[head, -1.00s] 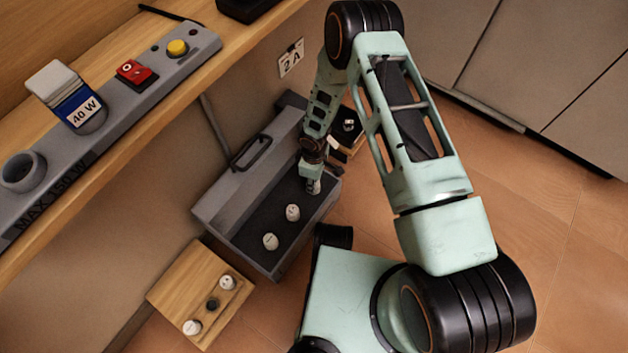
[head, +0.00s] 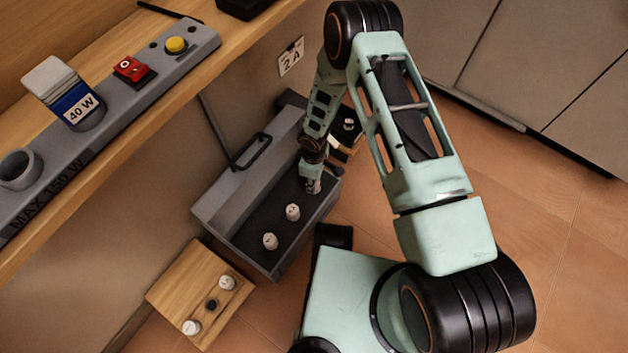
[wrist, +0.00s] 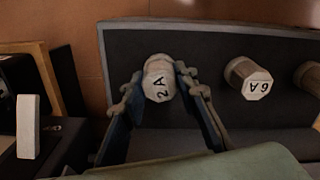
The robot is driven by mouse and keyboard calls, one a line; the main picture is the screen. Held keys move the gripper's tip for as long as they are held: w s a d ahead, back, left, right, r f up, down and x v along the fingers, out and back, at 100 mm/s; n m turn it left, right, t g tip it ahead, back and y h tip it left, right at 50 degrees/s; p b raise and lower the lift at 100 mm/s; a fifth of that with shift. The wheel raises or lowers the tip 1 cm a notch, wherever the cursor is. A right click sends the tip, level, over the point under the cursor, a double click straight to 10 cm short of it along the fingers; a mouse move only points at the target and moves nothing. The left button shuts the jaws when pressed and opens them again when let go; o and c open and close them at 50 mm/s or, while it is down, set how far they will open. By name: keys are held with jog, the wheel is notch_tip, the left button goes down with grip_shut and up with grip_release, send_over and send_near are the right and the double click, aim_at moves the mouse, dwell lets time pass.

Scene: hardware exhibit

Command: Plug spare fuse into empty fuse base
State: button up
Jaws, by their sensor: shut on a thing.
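My gripper (head: 313,184) reaches down into the open grey case at the end nearest the wall sign. In the wrist view its two fingers (wrist: 158,88) are shut on a white fuse marked 2 A (wrist: 158,82). The fuse is upright over the dark bed of the grey case (head: 238,248); I cannot tell whether it still touches the bed.
A grey panel (head: 125,85) with a 40 W block (head: 65,92), a red switch (head: 133,69) and a yellow button (head: 176,45) lies on the bench. Open floor (head: 560,250) is at the right.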

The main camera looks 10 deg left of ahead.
jog(key=shift+f, duration=0.25)
jog(key=o, duration=1.7)
jog(key=shift+c, duration=0.2)
jog(key=shift+r+p, duration=2.2)
jog(key=shift+r, duration=1.35)
